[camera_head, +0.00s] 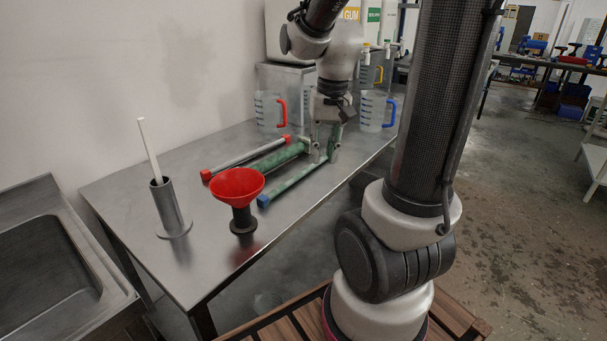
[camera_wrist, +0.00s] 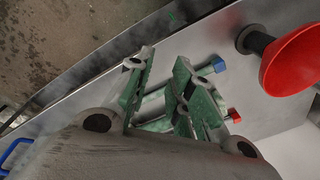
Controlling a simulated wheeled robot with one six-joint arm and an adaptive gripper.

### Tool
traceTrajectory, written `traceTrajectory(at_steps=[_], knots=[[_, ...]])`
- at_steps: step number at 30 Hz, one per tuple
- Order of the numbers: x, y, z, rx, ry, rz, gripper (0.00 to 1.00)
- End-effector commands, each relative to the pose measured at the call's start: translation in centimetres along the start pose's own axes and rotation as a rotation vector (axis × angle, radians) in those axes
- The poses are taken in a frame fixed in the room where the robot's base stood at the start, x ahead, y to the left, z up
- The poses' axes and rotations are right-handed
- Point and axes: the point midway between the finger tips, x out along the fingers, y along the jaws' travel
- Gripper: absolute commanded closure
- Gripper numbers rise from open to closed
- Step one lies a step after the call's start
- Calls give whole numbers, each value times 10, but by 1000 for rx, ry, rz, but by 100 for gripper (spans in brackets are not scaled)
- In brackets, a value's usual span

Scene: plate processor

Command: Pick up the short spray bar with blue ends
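The spray bar with blue ends (camera_head: 292,182) lies on the steel table, nearest its right edge. One blue end cap shows at its near end; its far end is hidden at my gripper. In the wrist view the same bar (camera_wrist: 154,101) runs behind one finger, with its blue cap (camera_wrist: 219,64) beyond that finger. My gripper (camera_head: 325,157) points down over the far part of this bar, fingers apart. The wrist view shows my gripper (camera_wrist: 168,78) open, with part of the bar visible between the fingers. I cannot tell whether a finger touches it.
A grey bar with red ends (camera_head: 245,156) and a green bar (camera_head: 277,159) lie to the left. A red funnel (camera_head: 237,184) stands near the blue cap. A metal holder (camera_head: 168,207) with a white rod stands left. Measuring jugs (camera_head: 373,111) stand behind.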

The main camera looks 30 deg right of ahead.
Motion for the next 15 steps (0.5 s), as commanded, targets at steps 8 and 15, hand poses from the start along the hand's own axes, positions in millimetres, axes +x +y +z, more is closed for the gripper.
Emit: traceTrajectory(at_steps=[8, 15], knots=[[63, -12, -100, 596, 21, -61, 78], [72, -18, -118, 769, 55, -96, 78]])
